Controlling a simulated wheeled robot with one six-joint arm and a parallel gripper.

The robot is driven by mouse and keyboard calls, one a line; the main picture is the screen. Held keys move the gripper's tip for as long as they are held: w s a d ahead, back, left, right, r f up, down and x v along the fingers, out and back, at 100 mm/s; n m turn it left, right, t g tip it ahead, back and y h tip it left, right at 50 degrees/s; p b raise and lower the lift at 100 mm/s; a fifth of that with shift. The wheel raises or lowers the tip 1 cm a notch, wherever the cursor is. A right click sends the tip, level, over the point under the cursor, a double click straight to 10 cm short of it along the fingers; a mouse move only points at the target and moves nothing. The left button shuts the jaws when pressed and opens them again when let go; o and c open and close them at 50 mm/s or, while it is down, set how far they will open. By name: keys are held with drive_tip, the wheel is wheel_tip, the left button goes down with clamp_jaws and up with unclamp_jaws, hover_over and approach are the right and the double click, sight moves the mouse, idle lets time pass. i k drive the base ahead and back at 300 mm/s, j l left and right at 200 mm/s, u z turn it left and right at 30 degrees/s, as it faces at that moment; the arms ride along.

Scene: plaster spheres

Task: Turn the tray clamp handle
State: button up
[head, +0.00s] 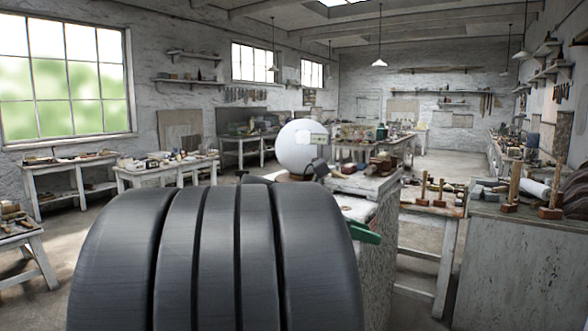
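A green lever-like part (364,233) sticks out at the side of a pale pedestal (378,270), just right of the large dark ribbed form. It may be the tray clamp handle, but I cannot tell for certain. Its left end is hidden. A white plaster sphere (302,148) sits on top of the pedestal, with a small dark part (317,168) at its lower right. The large dark ribbed form in front looks like part of my own arm and covers the lower middle of the view. I cannot make out my gripper.
A grey cabinet (510,262) with wooden-handled tools on top stands at the right. A low worktable (443,210) stands between it and the pedestal. White tables (170,172) with clutter line the left. Open floor (432,164) shows at the back right.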

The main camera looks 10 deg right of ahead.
sight(372, 168)
drive_tip(key=i+l+u, duration=0.1)
drive_tip(key=u, duration=0.4)
drive_tip(key=l+u, duration=0.25)
drive_tip(key=u, duration=0.2)
drive_tip(key=i+l+u, duration=0.1)
drive_tip(key=l+u, duration=0.15)
drive_tip(key=u, duration=0.25)
drive_tip(key=l, duration=1.8)
drive_tip(key=i+l, duration=0.15)
drive_tip(key=l, duration=1.6)
